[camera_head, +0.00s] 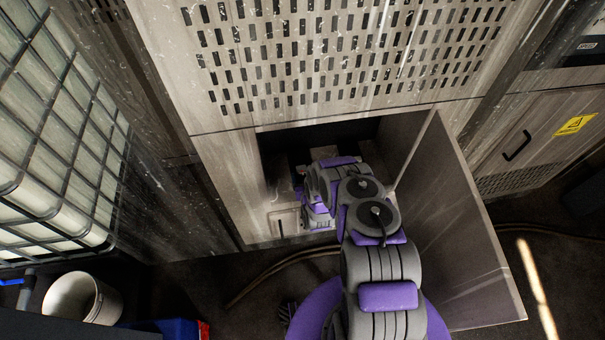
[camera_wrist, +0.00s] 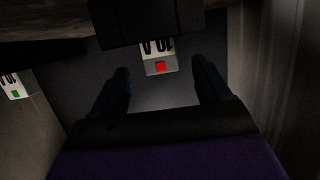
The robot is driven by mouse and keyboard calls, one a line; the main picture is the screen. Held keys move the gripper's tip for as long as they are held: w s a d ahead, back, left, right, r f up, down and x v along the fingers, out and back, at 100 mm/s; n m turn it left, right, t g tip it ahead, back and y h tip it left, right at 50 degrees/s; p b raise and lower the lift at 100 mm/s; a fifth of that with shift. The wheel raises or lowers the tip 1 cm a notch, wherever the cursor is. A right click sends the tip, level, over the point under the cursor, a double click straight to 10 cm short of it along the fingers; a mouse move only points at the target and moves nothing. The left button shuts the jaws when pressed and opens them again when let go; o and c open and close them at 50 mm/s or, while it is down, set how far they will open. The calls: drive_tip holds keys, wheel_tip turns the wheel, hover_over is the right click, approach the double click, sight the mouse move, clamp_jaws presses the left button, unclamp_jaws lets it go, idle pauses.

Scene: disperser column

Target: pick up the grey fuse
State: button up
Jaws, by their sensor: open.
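In the wrist view, a light grey fuse-like block (camera_wrist: 158,60) with an upside-down "10 A" label and a red square hangs below a dark housing (camera_wrist: 140,22). My gripper (camera_wrist: 162,74) is open, its two dark fingers apart on either side below this block, with nothing between them. A second labelled block (camera_wrist: 14,86) with a green square is at the left edge. I cannot tell for sure which block is the grey fuse. In the head view, my arm reaches into the open cabinet compartment (camera_head: 276,160); the blocks are not distinguishable there.
The compartment door (camera_head: 460,235) stands open to the right of my arm. A perforated panel (camera_head: 330,60) is above the opening. A caged tank (camera_head: 50,130), a white bucket (camera_head: 82,298) and a blue-red box (camera_head: 170,328) are at the left. A cable (camera_head: 270,272) lies on the floor.

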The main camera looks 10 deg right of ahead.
sight(301, 171)
drive_tip(key=shift+w+f+b, duration=0.15)
drive_tip(key=shift+w+b, duration=0.15)
drive_tip(key=shift+w, duration=0.3)
drive_tip(key=x, duration=0.2)
drive_tip(key=b+x, duration=0.1)
drive_tip(key=shift+w+a, duration=0.15)
drive_tip(key=shift+a, duration=0.15)
drive_tip(key=shift+w, duration=0.35)
drive_tip(key=shift+d, duration=0.5)
drive_tip(key=shift+c, duration=0.9)
drive_tip(key=shift+a, duration=0.35)
drive_tip(key=c, duration=0.9)
drive_tip(key=shift+d, duration=0.2)
